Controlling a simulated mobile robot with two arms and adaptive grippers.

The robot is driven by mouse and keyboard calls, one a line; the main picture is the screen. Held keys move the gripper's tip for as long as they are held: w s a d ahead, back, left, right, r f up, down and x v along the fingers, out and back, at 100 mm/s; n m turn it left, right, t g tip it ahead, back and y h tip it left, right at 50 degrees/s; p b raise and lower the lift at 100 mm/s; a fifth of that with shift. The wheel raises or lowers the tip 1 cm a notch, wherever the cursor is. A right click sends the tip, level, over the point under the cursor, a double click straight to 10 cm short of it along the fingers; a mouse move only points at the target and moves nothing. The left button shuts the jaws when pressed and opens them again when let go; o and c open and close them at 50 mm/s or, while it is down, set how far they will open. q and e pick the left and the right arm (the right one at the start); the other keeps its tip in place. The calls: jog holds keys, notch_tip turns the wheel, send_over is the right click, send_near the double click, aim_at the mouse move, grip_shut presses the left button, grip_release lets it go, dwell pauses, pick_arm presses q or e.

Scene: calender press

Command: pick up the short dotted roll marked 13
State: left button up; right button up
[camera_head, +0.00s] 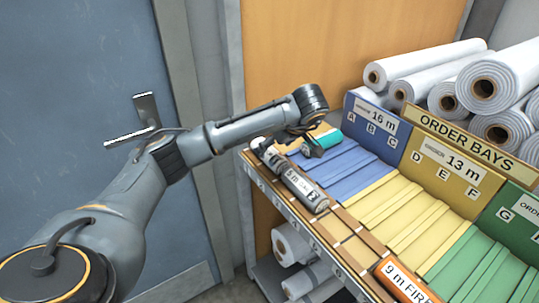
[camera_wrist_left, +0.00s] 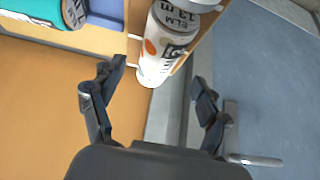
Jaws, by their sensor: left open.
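The short dotted roll (camera_wrist_left: 162,50) shows in the left wrist view, white with orange and grey dots, its end cap reading ELM 13 m. It lies ahead of my open left gripper (camera_wrist_left: 158,85), whose fingers are spread to either side of its near end, with nothing held. In the head view my left gripper (camera_head: 305,138) hangs over the far left corner of the shelf. A small pale roll (camera_head: 262,146) at that corner seems to be the same one; its marking is too small to read there.
A teal roll (camera_head: 327,141) lies close to the gripper, also in the wrist view (camera_wrist_left: 30,10). A grey roll (camera_head: 303,189) lies along the front edge. Blue, yellow and green bays slope behind. Large white rolls (camera_head: 485,85) are stacked at the back. A door (camera_head: 80,90) stands left.

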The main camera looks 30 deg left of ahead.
aim_at(272, 151)
pick_arm(q)
jog(key=p+x, duration=0.1)
jog(key=x, duration=0.3)
jog(key=shift+w+f, duration=0.15)
jog(key=shift+f, duration=0.25)
jog(key=c, duration=1.3)
jog(key=shift+r, duration=0.1)
